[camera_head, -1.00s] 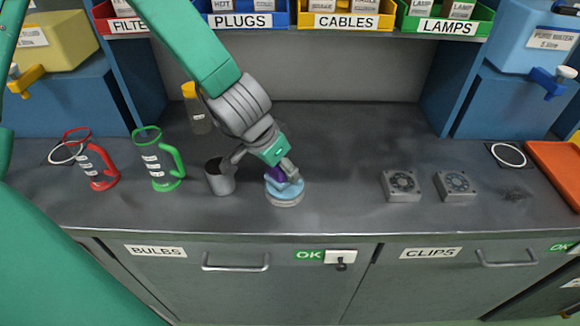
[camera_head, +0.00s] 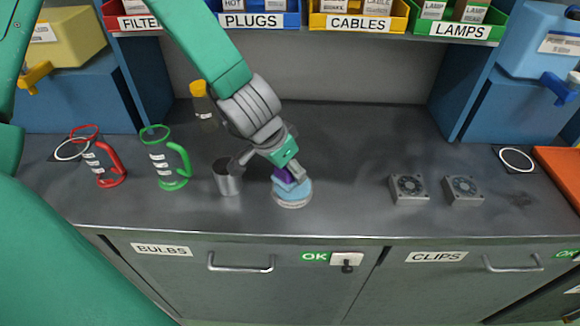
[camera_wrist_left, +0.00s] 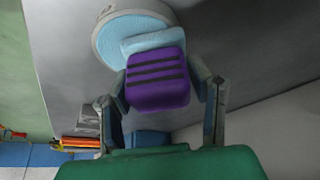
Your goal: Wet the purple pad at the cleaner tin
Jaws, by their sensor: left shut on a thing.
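The purple pad (camera_head: 283,174) has a purple grip with dark stripes and a light blue sponge underside. My left gripper (camera_head: 294,170) is shut on its purple grip, which also shows between the fingers in the left wrist view (camera_wrist_left: 157,82). The cleaner tin (camera_head: 292,198) is a low round tin with a light blue top, standing on the counter. It also shows in the left wrist view (camera_wrist_left: 112,35). The pad is over the tin's top, its blue side toward it; I cannot tell whether they touch. My right gripper is not in view.
A grey metal cup (camera_head: 228,178) stands close left of the tin. Farther left are a green-rimmed holder (camera_head: 165,160) and a red one (camera_head: 103,165). A yellow-capped bottle (camera_head: 204,108) is behind my arm. Two grey fans (camera_head: 409,189) lie right; the counter between is clear.

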